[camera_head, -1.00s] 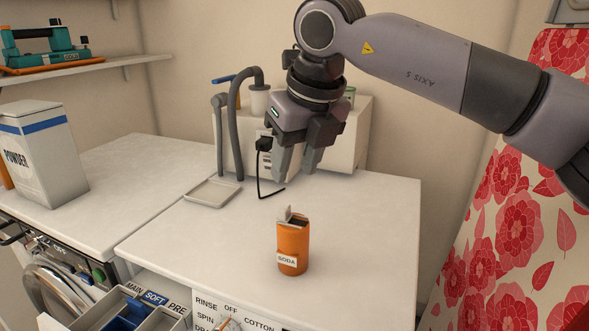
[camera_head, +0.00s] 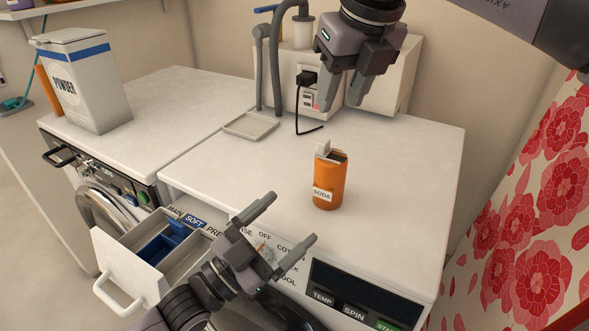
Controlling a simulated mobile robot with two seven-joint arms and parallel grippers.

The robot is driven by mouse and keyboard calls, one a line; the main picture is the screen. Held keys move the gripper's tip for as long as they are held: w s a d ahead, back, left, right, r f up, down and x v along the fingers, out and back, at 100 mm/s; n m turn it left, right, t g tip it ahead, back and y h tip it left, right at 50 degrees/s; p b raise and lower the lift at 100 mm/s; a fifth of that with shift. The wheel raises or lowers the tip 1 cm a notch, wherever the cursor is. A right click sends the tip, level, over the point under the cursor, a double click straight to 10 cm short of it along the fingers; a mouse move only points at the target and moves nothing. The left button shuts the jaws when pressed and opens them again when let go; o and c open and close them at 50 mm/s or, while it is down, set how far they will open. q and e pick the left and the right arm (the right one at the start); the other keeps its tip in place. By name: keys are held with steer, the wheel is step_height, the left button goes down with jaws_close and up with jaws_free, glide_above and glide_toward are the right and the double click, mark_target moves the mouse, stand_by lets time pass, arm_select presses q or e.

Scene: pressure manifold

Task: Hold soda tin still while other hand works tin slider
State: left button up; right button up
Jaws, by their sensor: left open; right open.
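The soda tin (camera_head: 329,184) is an orange can with a white SODA label, standing upright on the white worktop. Its tin slider (camera_head: 323,148) is a pale piece at the tin's top left, beside a dark opening. My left gripper (camera_head: 295,218) is open and empty, low in front of the washer panel and to the lower left of the tin. My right gripper (camera_head: 339,104) is open and empty, above and behind the tin, in front of the white box. Neither gripper touches the tin.
An open detergent drawer (camera_head: 115,256) juts out at the lower left. A powder box (camera_head: 88,82) stands on the left worktop. A shallow tray (camera_head: 251,127), a hose (camera_head: 277,60) and a white wall box (camera_head: 392,85) are at the back. The worktop around the tin is clear.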

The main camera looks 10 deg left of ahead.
arm_select(q)
steer(key=w+a+r+m+g+y, duration=0.1)
steer(key=w+a+r+m+y, duration=0.35)
steer(key=w+r, duration=0.95)
steer(key=n+g+h, duration=0.2)
steer(key=n+g, duration=0.2)
steer(key=g, duration=0.5)
glide_toward(330, 177)
steer(key=shift+m, duration=0.25)
steer(key=w+f, duration=0.1)
steer(key=w+d, duration=0.1)
steer(key=w, duration=0.1)
steer(key=w+d+f, duration=0.1)
steer(key=shift+w+f, duration=0.35)
steer(key=shift+w, duration=0.05)
steer(key=shift+s+d+f, duration=0.15)
steer(key=shift+d+f, duration=0.05)
steer(key=shift+f, duration=0.1)
steer(key=shift+d+f+g, duration=0.15)
steer(key=shift+d+g, duration=0.15)
steer(key=shift+g, duration=0.1)
steer(key=shift+x, duration=3.2)
steer(key=shift+c, duration=0.4)
steer(key=c, duration=1.1)
